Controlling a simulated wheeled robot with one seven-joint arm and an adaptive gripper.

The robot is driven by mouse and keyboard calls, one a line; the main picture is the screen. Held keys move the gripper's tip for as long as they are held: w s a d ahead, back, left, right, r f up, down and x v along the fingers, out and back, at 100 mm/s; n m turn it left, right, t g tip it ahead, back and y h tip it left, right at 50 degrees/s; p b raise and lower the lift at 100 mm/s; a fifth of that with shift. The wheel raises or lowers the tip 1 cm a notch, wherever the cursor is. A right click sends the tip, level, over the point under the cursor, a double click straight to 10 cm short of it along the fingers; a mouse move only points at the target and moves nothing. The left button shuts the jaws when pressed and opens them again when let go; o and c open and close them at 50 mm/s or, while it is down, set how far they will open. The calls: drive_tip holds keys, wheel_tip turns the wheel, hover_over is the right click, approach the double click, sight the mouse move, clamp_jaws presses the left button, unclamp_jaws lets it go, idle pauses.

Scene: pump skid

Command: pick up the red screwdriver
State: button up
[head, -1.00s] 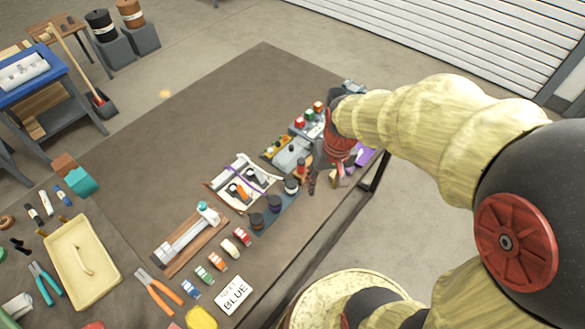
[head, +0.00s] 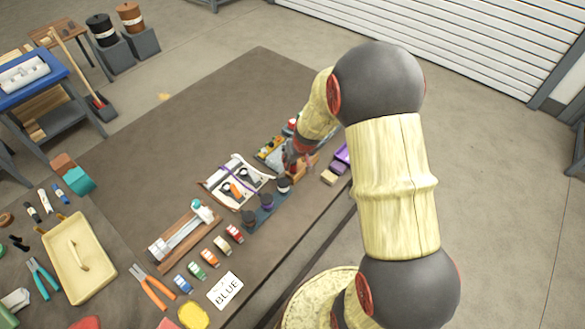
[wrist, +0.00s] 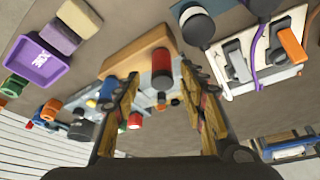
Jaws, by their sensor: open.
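The red screwdriver shows in the wrist view as a red handle (wrist: 162,62) with a dark end. It appears to stand at a wooden block (wrist: 122,57). My gripper (wrist: 159,76) is open, and its two fingers lie to either side of the red handle in the picture. I see no contact, and how deep the handle sits between the fingers is hard to tell. In the head view my gripper (head: 298,156) is at the table's right end, over the same spot. My arm largely hides the screwdriver there.
A white switch board (wrist: 258,72) and dark-capped jars (wrist: 197,25) lie to the other. The table's far part (head: 225,105) is clear in the head view.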

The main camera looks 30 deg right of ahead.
sight(293, 165)
drive_tip(key=b+x, duration=0.1)
drive_tip(key=x, duration=0.3)
drive_tip(key=shift+a+f, duration=0.15)
drive_tip(key=shift+f, duration=0.3)
drive_tip(key=shift+s, duration=0.1)
drive_tip(key=shift+c, duration=0.5)
clamp_jaws()
